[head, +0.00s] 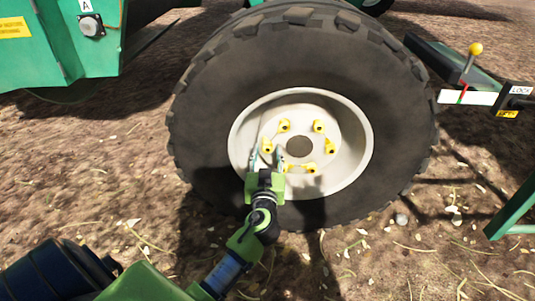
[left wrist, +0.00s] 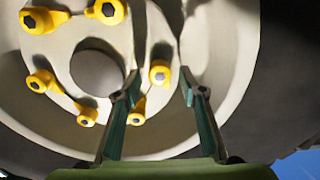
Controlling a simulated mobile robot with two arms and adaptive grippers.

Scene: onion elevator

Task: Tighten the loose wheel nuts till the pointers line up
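The wheel's pale hub (head: 350,150) carries several dark nuts with yellow pointers around a dark centre hole. An upper-left nut (head: 284,125), an upper-right nut (head: 319,126) and a left nut (head: 267,147) show in the head view. My left gripper (head: 267,154) is open at the hub's left side, fingers toward the left nut. In the left wrist view, one nut (left wrist: 159,73) appears between the open fingers (left wrist: 160,80); contact cannot be told. Two top pointers, on nuts (left wrist: 40,19) and (left wrist: 107,11), face each other. My right gripper is not in view.
A thick black tyre (head: 215,105) surrounds the hub. A green machine body (head: 60,45) stands at upper left. A lever with a yellow knob (head: 475,48) and a lock label are at right. A green frame leg (head: 512,212) stands at lower right. Bare soil lies in front.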

